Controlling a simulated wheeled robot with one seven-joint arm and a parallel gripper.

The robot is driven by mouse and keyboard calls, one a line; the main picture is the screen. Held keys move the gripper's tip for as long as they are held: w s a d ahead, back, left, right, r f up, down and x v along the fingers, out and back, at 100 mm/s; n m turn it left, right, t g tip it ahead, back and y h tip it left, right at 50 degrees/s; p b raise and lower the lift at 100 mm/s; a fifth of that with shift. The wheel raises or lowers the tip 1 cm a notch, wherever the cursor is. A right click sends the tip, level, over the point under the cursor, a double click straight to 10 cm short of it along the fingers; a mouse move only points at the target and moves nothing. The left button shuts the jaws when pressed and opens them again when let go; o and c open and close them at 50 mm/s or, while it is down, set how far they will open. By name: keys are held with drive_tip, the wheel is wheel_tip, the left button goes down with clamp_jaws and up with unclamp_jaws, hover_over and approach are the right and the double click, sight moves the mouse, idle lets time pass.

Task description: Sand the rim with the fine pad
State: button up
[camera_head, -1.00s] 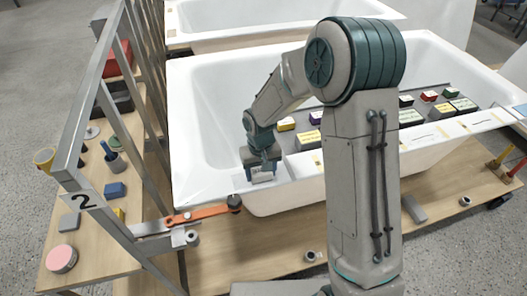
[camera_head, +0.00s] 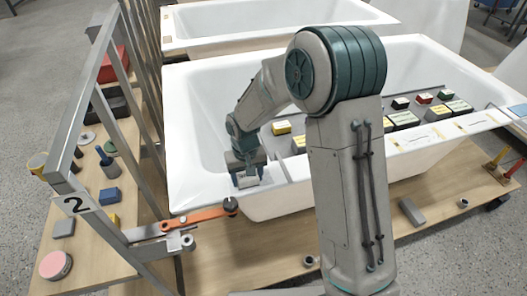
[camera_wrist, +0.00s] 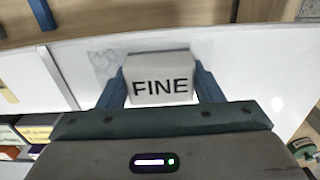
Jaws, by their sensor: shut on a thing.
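My gripper (camera_head: 247,178) is shut on the fine pad, a pale grey block (camera_wrist: 158,80) marked "FINE" in the wrist view. Its blue fingers stand on either side of the pad. In the head view the pad (camera_head: 248,181) is partly hidden by my gripper, at the near rim of the white bathtub shell (camera_head: 190,110). The wrist view shows the white rim (camera_wrist: 240,60) around the pad, with scribbled grey marks (camera_wrist: 105,62) just left of it. I cannot tell whether the pad touches the rim.
A grey board across the tub holds several labelled blocks (camera_head: 437,113). An orange clamp arm (camera_head: 195,215) sits at the tub's near left corner. A metal frame (camera_head: 100,130) with a "2" plate stands left, beside a wooden shelf with blocks and a pink-topped tin (camera_head: 55,265).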

drive_tip(key=shift+w+d, duration=0.25)
drive_tip(key=shift+d, duration=0.9)
drive_tip(key=shift+w+d, duration=0.25)
drive_tip(key=shift+d, duration=0.9)
drive_tip(key=shift+w+d+r+p, duration=0.1)
drive_tip(key=shift+r+p, duration=0.2)
drive_tip(key=shift+p, duration=0.15)
wheel_tip(320, 180, up, 3)
drive_tip(key=shift+f+p, duration=0.2)
drive_tip(key=shift+p, duration=0.35)
drive_tip(key=shift+r+p, duration=1.6)
drive_tip(key=shift+r, duration=0.9)
